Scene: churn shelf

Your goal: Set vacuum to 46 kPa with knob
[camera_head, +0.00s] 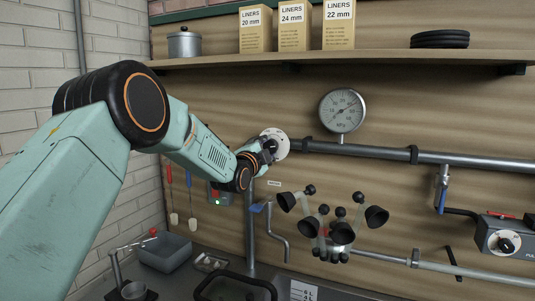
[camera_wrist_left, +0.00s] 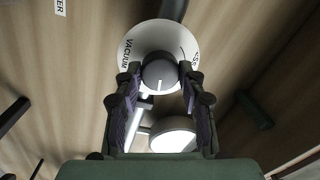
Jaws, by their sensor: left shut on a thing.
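The vacuum knob (camera_wrist_left: 160,75) is a round grey knob with a white pointer line, in front of a white dial plate (camera_wrist_left: 133,45) lettered VACUUM. My left gripper (camera_wrist_left: 158,84) has its two dark fingers on either side of the knob and is shut on it. In the head view the left gripper (camera_head: 267,148) is at the white plate (camera_head: 276,141) on the end of the pipe, and it hides most of the knob. A round gauge (camera_head: 342,110) marked kPa sits above the pipe; its needle points to the upper right, and its numbers are too small to read. My right gripper is not in view.
A grey pipe (camera_head: 450,159) runs right from the knob along the wooden wall. A milking cluster (camera_head: 340,232) with several black cups hangs below. A shelf (camera_head: 380,58) above holds liner boxes (camera_head: 295,27) and a metal pot (camera_head: 184,44). A pulsator box (camera_head: 505,237) is at the right.

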